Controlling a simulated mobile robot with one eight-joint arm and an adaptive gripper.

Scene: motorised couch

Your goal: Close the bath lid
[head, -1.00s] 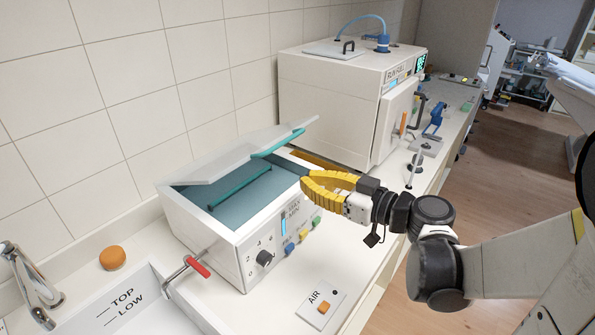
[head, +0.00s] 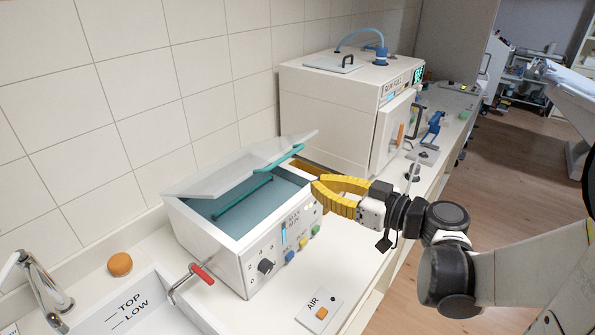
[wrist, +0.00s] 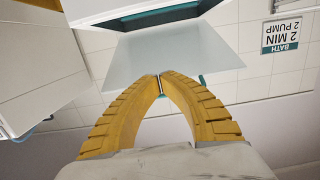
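The bath (head: 203,240) is a white box with a grey-blue basin, standing on the counter. Its pale translucent lid (head: 235,172) is raised, tilted up over the basin, with a teal handle bar (head: 279,163) along its right part. My gripper (head: 316,187) is at the bath's right end, below and to the right of the lid's raised corner. In the wrist view my gripper (wrist: 160,77) has its yellow fingertips together with nothing visible held. The lid (wrist: 175,55) shows beyond the fingertips there; whether they touch it I cannot tell.
A large white machine (head: 325,108) with a blue hose stands behind the bath. A red-handled lever (head: 200,274), an AIR button plate (head: 320,310), an orange knob (head: 120,264) and a sink with a tap (head: 45,290) are nearby. Tiled wall backs the counter.

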